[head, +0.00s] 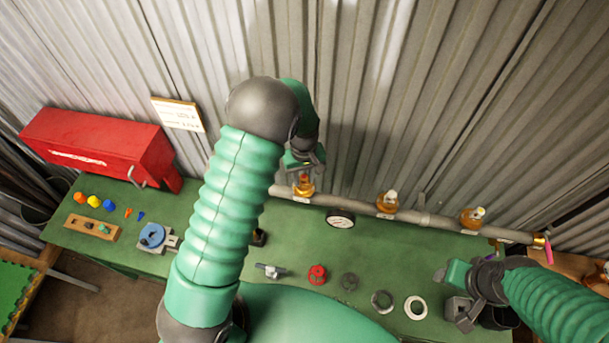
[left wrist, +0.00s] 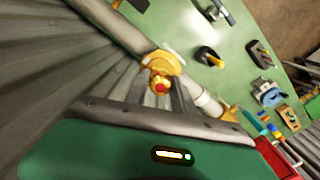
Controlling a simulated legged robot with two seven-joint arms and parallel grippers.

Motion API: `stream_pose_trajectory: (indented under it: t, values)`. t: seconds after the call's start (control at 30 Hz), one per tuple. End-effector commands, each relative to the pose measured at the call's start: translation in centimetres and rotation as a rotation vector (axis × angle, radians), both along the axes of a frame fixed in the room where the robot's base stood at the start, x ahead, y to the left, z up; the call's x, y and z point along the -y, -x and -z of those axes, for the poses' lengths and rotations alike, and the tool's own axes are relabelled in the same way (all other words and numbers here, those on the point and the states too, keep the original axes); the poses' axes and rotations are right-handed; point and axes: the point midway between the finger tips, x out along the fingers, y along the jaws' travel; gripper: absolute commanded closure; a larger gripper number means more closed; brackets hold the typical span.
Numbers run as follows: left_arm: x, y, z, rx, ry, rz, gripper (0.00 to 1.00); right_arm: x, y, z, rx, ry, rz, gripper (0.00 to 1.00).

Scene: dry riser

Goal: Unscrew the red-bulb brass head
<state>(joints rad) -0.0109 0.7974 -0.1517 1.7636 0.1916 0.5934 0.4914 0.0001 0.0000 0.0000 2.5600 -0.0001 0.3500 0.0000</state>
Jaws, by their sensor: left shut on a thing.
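The red-bulb brass head (head: 304,188) stands on the grey pipe near its left end in the head view. In the left wrist view the brass head (left wrist: 161,66) shows its red bulb (left wrist: 161,88) facing the camera. My left gripper (head: 304,168) is at the head from above and shut on it; its fingers are largely hidden. My right gripper (head: 460,292) hangs over the bench's right end, away from the pipe heads. Its jaws are not clear.
The grey pipe (head: 430,220) runs along the corrugated wall with two more brass heads (head: 387,202) (head: 473,217). A pressure gauge (head: 341,218) sits below it. A red toolbox (head: 95,145), blue vise (head: 152,236), red handwheel (head: 317,274) and rings (head: 415,307) occupy the green bench.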

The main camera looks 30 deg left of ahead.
Motion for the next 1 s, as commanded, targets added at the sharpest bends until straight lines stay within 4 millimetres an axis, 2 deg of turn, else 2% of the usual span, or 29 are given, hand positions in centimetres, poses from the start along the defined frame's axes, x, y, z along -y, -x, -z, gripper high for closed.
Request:
stream_pose_trajectory:
  t: [0.27,0.5,0.8,1.0]
  values:
    - [0.0,0.1,0.0,-0.001,0.001,-0.041,1.00,0.0,0.0,-0.1,0.000,0.000,0.000,0.45]
    - [0.0,0.3,-0.2,-0.004,-0.001,-0.489,1.00,0.0,0.0,-1.7,0.000,0.000,0.000,0.45]
    - [0.0,0.3,-0.1,-0.002,0.000,-0.551,1.00,0.0,0.0,-1.8,0.000,0.000,0.000,0.45]
    - [-0.1,0.4,-0.4,-0.003,-0.003,-0.940,1.00,0.0,0.0,-3.7,0.000,0.000,0.000,0.45]
